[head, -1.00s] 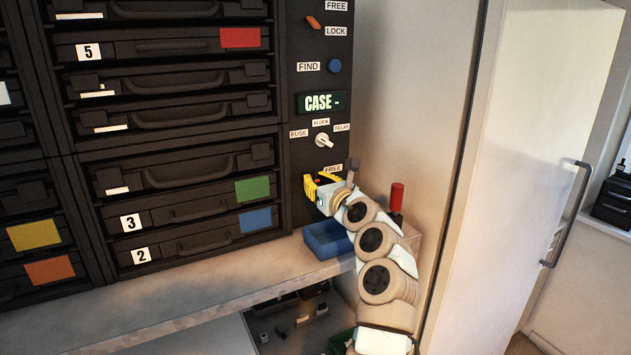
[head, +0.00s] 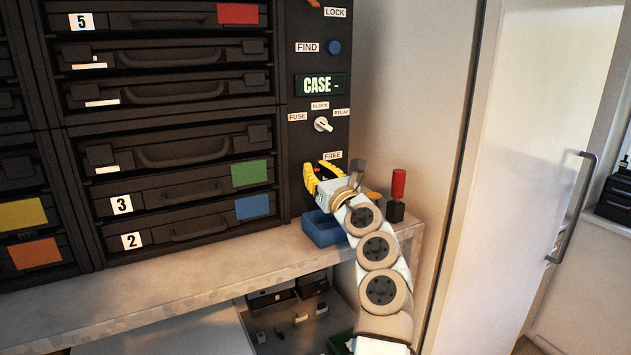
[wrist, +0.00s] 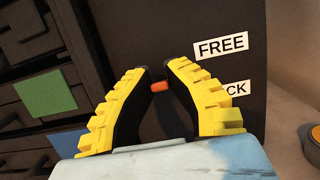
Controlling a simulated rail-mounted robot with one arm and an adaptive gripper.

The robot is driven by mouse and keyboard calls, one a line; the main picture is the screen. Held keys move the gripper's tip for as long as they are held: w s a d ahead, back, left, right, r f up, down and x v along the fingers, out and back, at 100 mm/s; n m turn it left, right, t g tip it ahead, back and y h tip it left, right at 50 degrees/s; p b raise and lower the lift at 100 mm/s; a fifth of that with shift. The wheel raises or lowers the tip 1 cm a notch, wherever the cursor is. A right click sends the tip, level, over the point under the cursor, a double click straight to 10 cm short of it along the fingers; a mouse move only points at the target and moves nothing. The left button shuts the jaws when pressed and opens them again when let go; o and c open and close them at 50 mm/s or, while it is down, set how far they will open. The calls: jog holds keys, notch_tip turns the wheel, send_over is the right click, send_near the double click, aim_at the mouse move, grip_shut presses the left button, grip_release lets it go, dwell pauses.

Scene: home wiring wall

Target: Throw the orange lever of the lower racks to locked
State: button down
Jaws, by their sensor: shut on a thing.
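The orange lever (wrist: 159,86) of the lower racks shows in the wrist view as a small orange piece between the fingertips of my gripper (wrist: 161,74). The yellow, black-lined fingers are closed in on it. The FREE label (wrist: 221,46) is above and right of the lever. The LOCK label (wrist: 238,88) is lower, partly covered by the right finger. In the head view my gripper (head: 319,174) is at the bottom of the dark control panel (head: 304,148), just below its FREE label (head: 333,155). There my fingers largely hide the lever, so its exact angle is unclear.
A white selector knob (head: 322,124) is above my gripper. A blue bin (head: 322,231) stands below on the shelf (head: 190,278), and a red-handled tool (head: 398,186) stands to the right. Cases fill the rack at left. A door handle (head: 571,210) projects at right.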

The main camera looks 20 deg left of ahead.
jog(key=f+b, duration=0.1)
jog(key=b, duration=0.1)
jog(key=shift+a+f+y+b, duration=0.1)
jog(key=shift+y+b, duration=0.2)
jog(key=shift+b, duration=0.1)
jog(key=t+b, duration=0.1)
jog(key=b, duration=0.3)
jog(key=shift+y, duration=0.4)
jog(key=shift+r, duration=0.2)
jog(key=c, duration=1)
grip_release()
jog(key=shift+r, duration=0.1)
jog(key=shift+c, duration=0.2)
jog(key=shift+r+p, duration=0.1)
jog(key=shift+p, duration=0.25)
jog(key=shift+r+p, duration=0.35)
jog(key=shift+p, duration=0.9)
jog(key=shift+h+p, duration=0.3)
jog(key=shift+p, duration=0.15)
jog(key=shift+g+p, duration=0.3)
jog(key=shift+p, duration=0.6)
